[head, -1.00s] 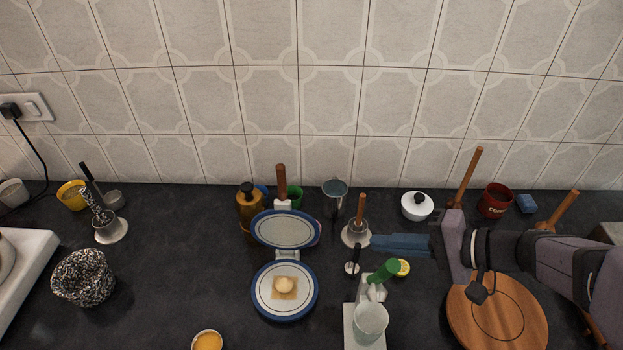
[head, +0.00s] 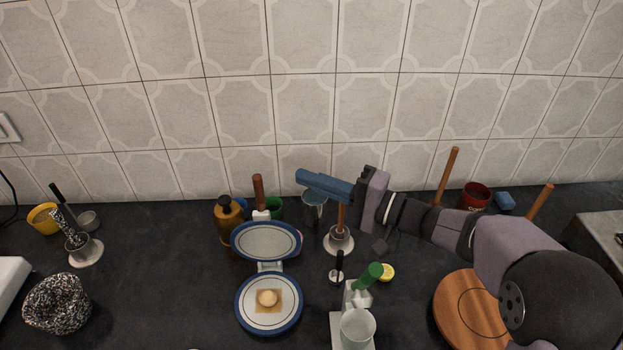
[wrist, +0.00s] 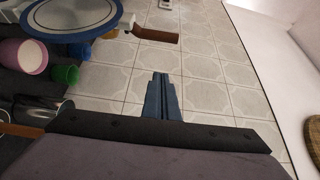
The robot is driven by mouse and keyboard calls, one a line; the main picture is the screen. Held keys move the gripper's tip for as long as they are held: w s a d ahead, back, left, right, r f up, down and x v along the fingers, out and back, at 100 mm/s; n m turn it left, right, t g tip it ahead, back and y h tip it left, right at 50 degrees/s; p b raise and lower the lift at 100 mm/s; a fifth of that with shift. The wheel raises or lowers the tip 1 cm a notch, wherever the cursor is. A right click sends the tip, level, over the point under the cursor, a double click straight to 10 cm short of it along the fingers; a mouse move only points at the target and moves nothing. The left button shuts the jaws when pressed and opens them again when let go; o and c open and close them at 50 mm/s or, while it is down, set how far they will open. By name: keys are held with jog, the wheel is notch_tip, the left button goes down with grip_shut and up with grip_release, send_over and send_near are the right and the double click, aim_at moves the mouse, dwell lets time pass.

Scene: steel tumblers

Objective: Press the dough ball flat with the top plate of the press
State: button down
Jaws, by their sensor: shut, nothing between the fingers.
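The dough ball (head: 268,298) sits on a square brown sheet (head: 277,308) on the round, blue-rimmed bottom plate (head: 243,317) of the press. The top plate (head: 266,240) stands raised behind it, joined by a white hinge (head: 270,267). The top plate also shows at the upper left of the wrist view (wrist: 75,14). My gripper (head: 300,178), with blue fingers, is shut and empty. It is raised behind and to the right of the top plate, apart from it. Its fingers (wrist: 160,76) point at the tiled wall in the wrist view. The dough is out of the wrist view.
Behind the press stand an amber bottle (head: 228,218), a wooden handle (head: 258,190), a green cup (head: 274,208) and a steel tumbler (head: 313,207). A green-handled white juicer (head: 357,325) stands to the right. The counter left of the press is clear up to a speckled basket (head: 58,303).

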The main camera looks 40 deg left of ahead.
aim_at(261, 187)
jog(key=s+a+p, duration=0.5)
jog(key=shift+s+a, duration=0.15)
dwell(0.5)
jog(key=shift+f, duration=0.1)
jog(key=s+d+n+b, duration=0.1)
jog(key=s+d+b, duration=0.1)
jog(key=b, duration=0.3)
jog(key=shift+f+y, duration=0.15)
jog(key=shift+y, duration=0.15)
jog(key=shift+s+d+r+g+b, duration=0.15)
jog(key=shift+r+g+b, duration=0.1)
jog(key=shift+g+b, duration=0.05)
